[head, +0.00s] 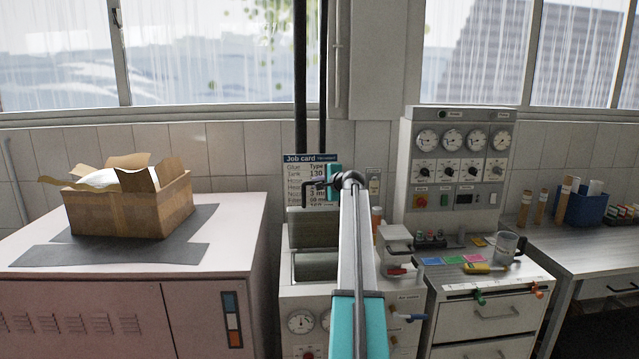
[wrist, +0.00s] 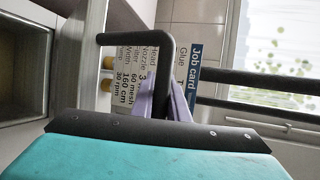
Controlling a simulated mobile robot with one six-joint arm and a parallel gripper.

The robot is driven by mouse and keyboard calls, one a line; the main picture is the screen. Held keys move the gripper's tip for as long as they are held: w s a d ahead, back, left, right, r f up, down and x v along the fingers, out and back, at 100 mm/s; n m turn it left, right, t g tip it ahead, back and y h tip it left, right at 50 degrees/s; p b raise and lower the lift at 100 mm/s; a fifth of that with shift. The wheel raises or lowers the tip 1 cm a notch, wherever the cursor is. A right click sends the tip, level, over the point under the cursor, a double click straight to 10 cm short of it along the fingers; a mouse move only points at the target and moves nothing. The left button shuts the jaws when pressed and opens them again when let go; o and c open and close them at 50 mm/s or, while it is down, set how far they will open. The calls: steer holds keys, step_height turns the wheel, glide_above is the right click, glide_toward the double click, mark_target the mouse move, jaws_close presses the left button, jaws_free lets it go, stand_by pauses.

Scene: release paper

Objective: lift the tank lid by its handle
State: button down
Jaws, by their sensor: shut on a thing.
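The tank (head: 316,267) stands in the middle of the head view, on a pale cabinet front with gauges. Its lid (head: 314,228) shows as a grey panel tilted up at the back of the opening. The dark handle (head: 311,186) sticks out above the lid. In the wrist view the handle (wrist: 138,39) is a black bent bar that runs between the pale purple fingers. My gripper (wrist: 168,97) is shut on it. In the head view my arm hides part of the tank's right side and the fingertips. The tank's open inside (wrist: 20,70) shows at the left of the wrist view.
A job card (head: 303,170) stands behind the handle, with dark vertical pipes (head: 301,80) above. A pink cabinet (head: 140,270) with an open cardboard box (head: 130,207) is on the left. A gauge panel (head: 458,165) and a cluttered drawer unit (head: 490,310) are on the right.

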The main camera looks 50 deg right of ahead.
steer(key=shift+s+d+f, duration=0.1)
steer(key=shift+f, duration=0.55)
steer(key=c, duration=1.9)
jaws_free()
steer(key=shift+d+f, duration=0.1)
steer(key=shift+d, duration=0.05)
steer(key=shift+o, duration=0.9)
steer(key=shift+w+d+f, duration=0.15)
steer(key=shift+w, duration=0.1)
steer(key=shift+r, duration=0.25)
steer(key=b+v, duration=0.4)
steer(key=v, duration=1)
